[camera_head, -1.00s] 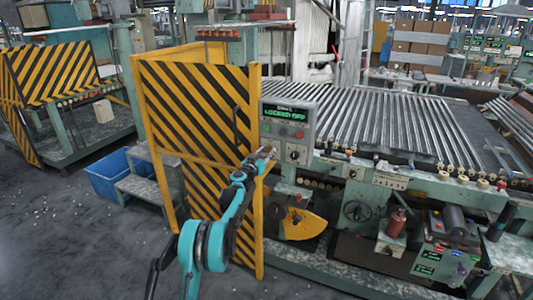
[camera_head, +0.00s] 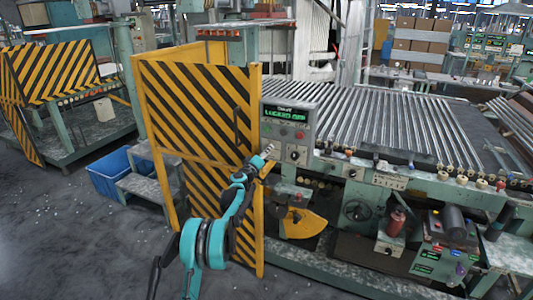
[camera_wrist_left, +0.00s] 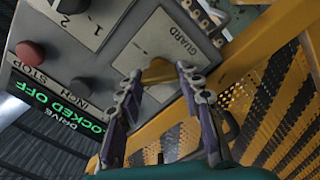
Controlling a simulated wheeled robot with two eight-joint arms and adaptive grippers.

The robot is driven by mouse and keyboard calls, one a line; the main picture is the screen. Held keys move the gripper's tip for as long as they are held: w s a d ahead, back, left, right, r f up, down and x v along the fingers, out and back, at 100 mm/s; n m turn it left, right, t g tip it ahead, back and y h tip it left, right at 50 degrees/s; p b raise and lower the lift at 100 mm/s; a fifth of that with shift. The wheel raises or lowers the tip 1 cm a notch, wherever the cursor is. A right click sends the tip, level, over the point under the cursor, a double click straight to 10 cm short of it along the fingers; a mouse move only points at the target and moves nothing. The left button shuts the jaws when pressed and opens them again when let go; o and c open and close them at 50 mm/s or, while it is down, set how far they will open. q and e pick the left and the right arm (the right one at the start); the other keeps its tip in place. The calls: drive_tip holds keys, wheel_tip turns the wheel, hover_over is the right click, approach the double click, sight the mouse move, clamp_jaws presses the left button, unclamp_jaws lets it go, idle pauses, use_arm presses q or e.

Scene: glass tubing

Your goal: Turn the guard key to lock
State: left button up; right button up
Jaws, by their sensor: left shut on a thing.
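The guard key (camera_wrist_left: 158,72) is a brass-yellow piece on the pale plate marked GUARD (camera_wrist_left: 165,45) of the control panel (camera_head: 284,124). My left gripper (camera_head: 268,150) is at the panel's lower left in the head view. In the wrist view its two fingers are on either side of the key and shut on it. The key's exact angle is partly hidden by the fingers. The panel display (camera_wrist_left: 60,115) reads DRIVE LOCKED OFF in green. My right gripper is not in view.
A yellow-and-black striped guard door (camera_head: 205,110) with a handle stands left of the panel, close to my left arm. A red stop button (camera_wrist_left: 30,52) and a dark knob (camera_wrist_left: 83,90) are on the panel. A roller bed (camera_head: 390,120) extends to the right.

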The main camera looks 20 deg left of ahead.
use_arm(q)
drive_tip(key=n, duration=0.6)
drive_tip(key=shift+f+n, duration=0.15)
drive_tip(key=shift+n, duration=0.15)
idle(0.4)
drive_tip(key=o, duration=1.2)
drive_tip(key=shift+c, duration=0.2)
drive_tip(key=s, duration=1.2)
